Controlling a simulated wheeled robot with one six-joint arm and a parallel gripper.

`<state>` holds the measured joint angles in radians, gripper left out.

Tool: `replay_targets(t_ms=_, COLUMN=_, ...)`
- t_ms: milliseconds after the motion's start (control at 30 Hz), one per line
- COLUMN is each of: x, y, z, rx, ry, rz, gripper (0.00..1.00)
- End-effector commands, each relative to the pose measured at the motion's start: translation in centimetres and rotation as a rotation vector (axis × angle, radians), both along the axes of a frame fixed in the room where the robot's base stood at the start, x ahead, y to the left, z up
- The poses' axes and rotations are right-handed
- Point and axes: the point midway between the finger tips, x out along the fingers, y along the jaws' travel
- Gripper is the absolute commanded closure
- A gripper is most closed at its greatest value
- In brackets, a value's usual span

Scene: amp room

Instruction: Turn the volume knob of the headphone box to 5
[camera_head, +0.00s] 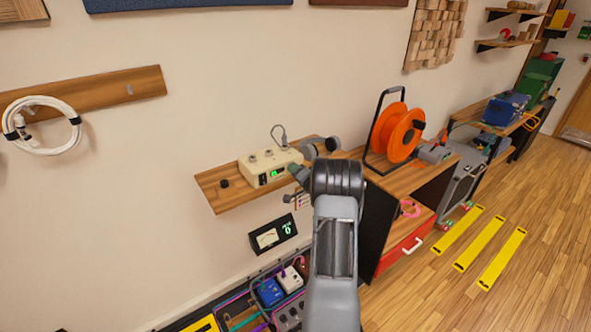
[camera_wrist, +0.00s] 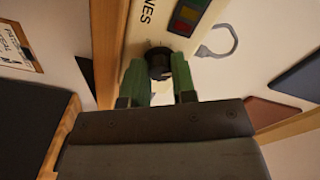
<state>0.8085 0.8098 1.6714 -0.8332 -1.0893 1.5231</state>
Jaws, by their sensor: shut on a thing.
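The headphone box (camera_head: 268,167) is a cream box on a wooden wall shelf, with a small green lit display on its front and a cable at its top. In the wrist view the box's front panel (camera_wrist: 150,22) shows large dark letters ending in "NES" and red, yellow and green blocks. The black volume knob (camera_wrist: 159,62) sits on this panel, between the two green fingers of my gripper (camera_wrist: 157,78). The fingers are closed on the knob's sides. In the head view my arm hides the knob and most of my gripper. The knob's pointer and the display's reading are too small to tell.
The wooden shelf (camera_head: 222,200) holds a small black object (camera_head: 224,183) at left.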

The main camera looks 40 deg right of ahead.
Motion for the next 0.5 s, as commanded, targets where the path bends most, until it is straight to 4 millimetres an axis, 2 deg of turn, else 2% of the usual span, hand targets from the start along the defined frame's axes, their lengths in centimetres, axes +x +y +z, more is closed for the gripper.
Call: replay_targets(t_ms=500, x=-0.05, y=0.02, z=0.0, rx=0.391, ry=-0.034, rz=0.0, gripper=0.99)
